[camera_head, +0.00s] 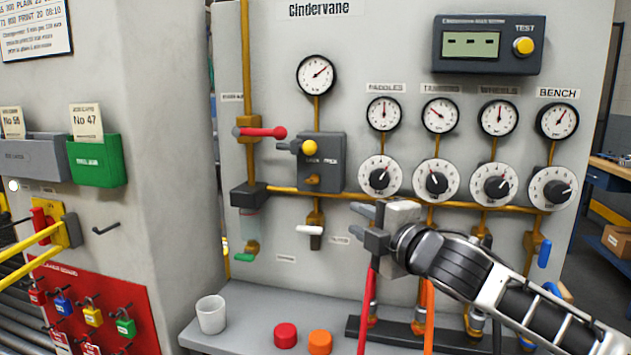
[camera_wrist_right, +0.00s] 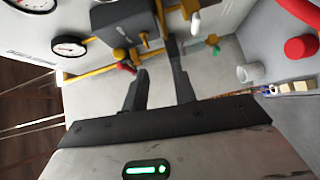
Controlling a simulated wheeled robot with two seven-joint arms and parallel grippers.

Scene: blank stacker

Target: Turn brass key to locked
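A small brass piece that looks like the key (camera_head: 312,180) sits low on the front of a grey lock box (camera_head: 335,165), mounted on the pale panel. The box has lettering too small to read, and I cannot tell the key's exact angle. A yellow knob (camera_head: 309,147) on a dark lever is at the box's upper left. My right gripper (camera_head: 362,223) is right of and below the box, apart from the key. In the right wrist view its fingers (camera_wrist_right: 157,65) are spread with nothing between them. My left gripper is not in view.
A red-handled lever (camera_head: 262,132) is left of the box, and a white-handled valve (camera_head: 309,230) is below it. Dials (camera_head: 436,183) line the panel to the right. A white cup (camera_head: 211,314), a red cap (camera_head: 285,335) and an orange cap (camera_head: 320,342) stand on the ledge.

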